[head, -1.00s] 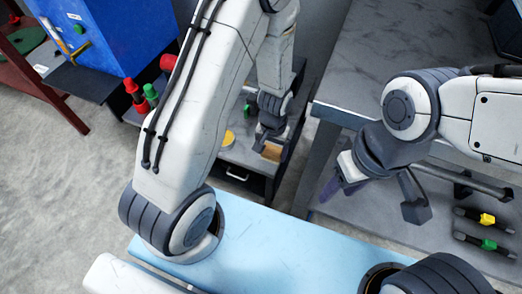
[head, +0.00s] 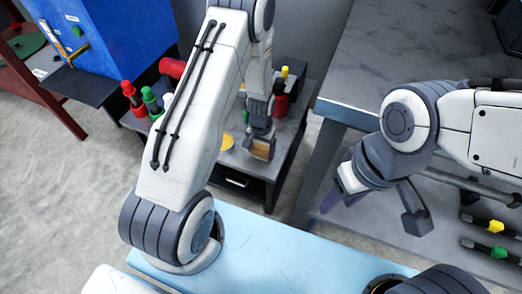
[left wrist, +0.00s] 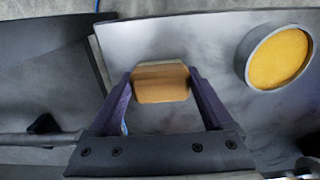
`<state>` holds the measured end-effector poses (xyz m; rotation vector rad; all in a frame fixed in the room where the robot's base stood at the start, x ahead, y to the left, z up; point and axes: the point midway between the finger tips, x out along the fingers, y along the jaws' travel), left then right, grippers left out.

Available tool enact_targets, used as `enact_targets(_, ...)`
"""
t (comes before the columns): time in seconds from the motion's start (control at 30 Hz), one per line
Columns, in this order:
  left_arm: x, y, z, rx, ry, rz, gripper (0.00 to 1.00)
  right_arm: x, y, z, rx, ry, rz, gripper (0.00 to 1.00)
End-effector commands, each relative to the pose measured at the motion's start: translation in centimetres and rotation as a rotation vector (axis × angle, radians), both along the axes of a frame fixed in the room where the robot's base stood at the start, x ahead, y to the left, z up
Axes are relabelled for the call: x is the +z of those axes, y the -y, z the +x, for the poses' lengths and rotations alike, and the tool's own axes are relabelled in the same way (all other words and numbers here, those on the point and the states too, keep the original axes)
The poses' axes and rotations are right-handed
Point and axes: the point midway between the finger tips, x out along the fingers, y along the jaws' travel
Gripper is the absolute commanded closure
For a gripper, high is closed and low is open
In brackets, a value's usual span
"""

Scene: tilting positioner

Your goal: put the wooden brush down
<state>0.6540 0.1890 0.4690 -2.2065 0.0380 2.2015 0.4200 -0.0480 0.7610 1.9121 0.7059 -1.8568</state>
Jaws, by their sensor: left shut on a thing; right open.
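The wooden brush (left wrist: 162,84) is a tan block between the two purple fingers of my left gripper (left wrist: 160,90) in the left wrist view. The gripper is shut on it. In the head view the brush (head: 261,149) shows at the end of my left gripper (head: 260,146), over the front part of a dark grey cabinet top (head: 283,138). I cannot tell whether the brush touches the top. My right gripper (head: 336,194) hangs by the grey table at the right, with its fingertips partly seen and nothing visible in it.
A round yellow-filled dish (left wrist: 279,57) lies right of the brush in the left wrist view. Red and green bottles (head: 150,99) stand at the cabinet's left. A red bottle with a yellow top (head: 281,98) stands behind. The grey table (head: 420,75) is largely bare.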

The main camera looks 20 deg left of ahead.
Motion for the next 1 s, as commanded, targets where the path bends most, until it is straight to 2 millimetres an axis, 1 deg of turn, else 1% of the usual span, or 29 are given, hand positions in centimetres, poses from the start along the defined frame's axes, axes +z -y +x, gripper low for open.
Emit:
enact_targets(0.2,-0.3,0.0,0.0,0.000,-0.001,0.000,0.60,-0.2,0.0,0.0,0.000,0.000,0.000,0.50)
enact_targets(0.23,-0.3,0.0,0.0,0.000,-0.001,0.000,0.12,-0.2,0.0,0.0,0.000,0.000,0.000,0.50)
enact_targets(0.27,-0.3,0.0,0.0,0.000,0.000,0.000,0.00,-0.1,0.0,0.0,0.000,0.000,0.000,0.50)
enact_targets(0.5,-0.2,0.0,0.0,0.000,-0.001,0.000,0.00,-0.1,0.0,0.0,0.000,0.000,0.000,0.50)
enact_targets(0.63,0.7,0.0,0.0,0.000,0.001,0.000,0.00,0.3,0.0,0.0,0.000,0.000,0.000,0.50)
enact_targets(0.77,3.0,0.0,0.1,0.000,0.003,0.000,0.00,1.2,0.0,0.0,0.000,0.000,0.000,0.50)
enact_targets(1.0,8.4,0.0,0.0,0.000,0.003,0.000,0.00,2.7,0.0,0.0,0.000,0.000,0.000,0.50)
